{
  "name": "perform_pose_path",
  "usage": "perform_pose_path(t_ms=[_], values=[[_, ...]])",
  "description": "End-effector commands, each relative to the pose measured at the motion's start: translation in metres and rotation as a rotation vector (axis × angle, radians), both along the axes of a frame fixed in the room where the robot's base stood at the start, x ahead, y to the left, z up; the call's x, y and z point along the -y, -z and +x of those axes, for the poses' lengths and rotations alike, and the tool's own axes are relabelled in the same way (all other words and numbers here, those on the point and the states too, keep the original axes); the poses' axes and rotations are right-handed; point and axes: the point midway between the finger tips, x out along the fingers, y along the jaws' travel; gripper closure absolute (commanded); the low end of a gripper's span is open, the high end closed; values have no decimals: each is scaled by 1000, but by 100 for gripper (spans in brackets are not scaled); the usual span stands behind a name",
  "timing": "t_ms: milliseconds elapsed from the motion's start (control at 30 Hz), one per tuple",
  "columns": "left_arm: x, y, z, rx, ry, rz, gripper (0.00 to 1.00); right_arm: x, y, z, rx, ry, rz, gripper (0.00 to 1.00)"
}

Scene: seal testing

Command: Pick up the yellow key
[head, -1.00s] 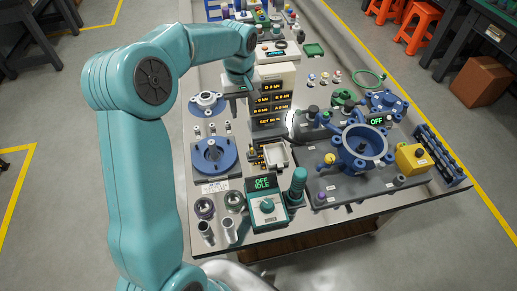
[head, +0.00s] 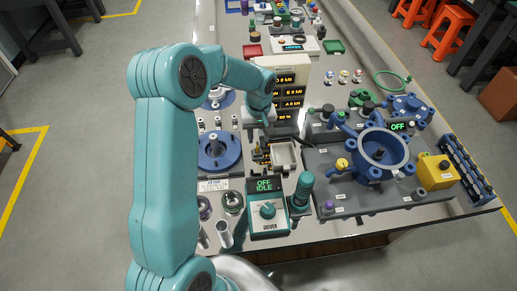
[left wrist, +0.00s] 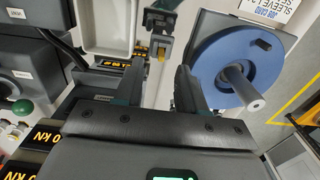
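A small yellow piece, which looks like the yellow key (left wrist: 161,53), stands at a grey bracket (left wrist: 160,22) in the left wrist view. It lies beyond the fingertips and roughly between them. My left gripper (left wrist: 158,82) is open, with nothing between its two dark fingers. In the head view my left gripper (head: 270,131) is above the bench, left of the white tray (head: 284,156). The key is too small and partly covered there to make out clearly. My right gripper is in neither view.
The blue round flange (left wrist: 238,68) with a grey post is close to one finger. The display tower (head: 290,85) stands behind the gripper. The driver box (head: 267,211) and a teal-handled tool (head: 302,190) are in front. A blue vessel (head: 381,152) is at right.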

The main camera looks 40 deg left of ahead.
Motion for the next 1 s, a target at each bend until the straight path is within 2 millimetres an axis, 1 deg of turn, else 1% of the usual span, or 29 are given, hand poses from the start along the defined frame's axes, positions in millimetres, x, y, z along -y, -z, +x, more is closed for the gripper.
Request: perform_pose_path(t_ms=[67, 233, 300, 367, 467, 633, 667, 700, 767, 1000], values=[[-1, 6, 1, -1, -1, 0, 60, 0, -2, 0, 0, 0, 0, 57], [-6, 31, 3, -3, -2, -2, 60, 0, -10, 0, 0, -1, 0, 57], [-6, 43, 4, -2, -1, -1, 60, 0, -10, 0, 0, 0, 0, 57], [-6, 49, 5, -1, -2, -1, 60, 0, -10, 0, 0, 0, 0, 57], [-6, 53, 6, 0, -2, 0, 60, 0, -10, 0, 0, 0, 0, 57], [-7, 53, 6, 1, -2, 0, 60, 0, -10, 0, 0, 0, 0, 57], [-7, 53, 6, 1, -2, 0, 67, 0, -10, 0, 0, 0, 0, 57], [-6, 53, 6, 1, -2, 0, 80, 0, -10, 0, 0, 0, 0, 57], [-6, 53, 6, 1, -2, 0, 99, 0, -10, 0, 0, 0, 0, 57], [-6, 53, 6, 1, -1, 0, 100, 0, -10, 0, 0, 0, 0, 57]])
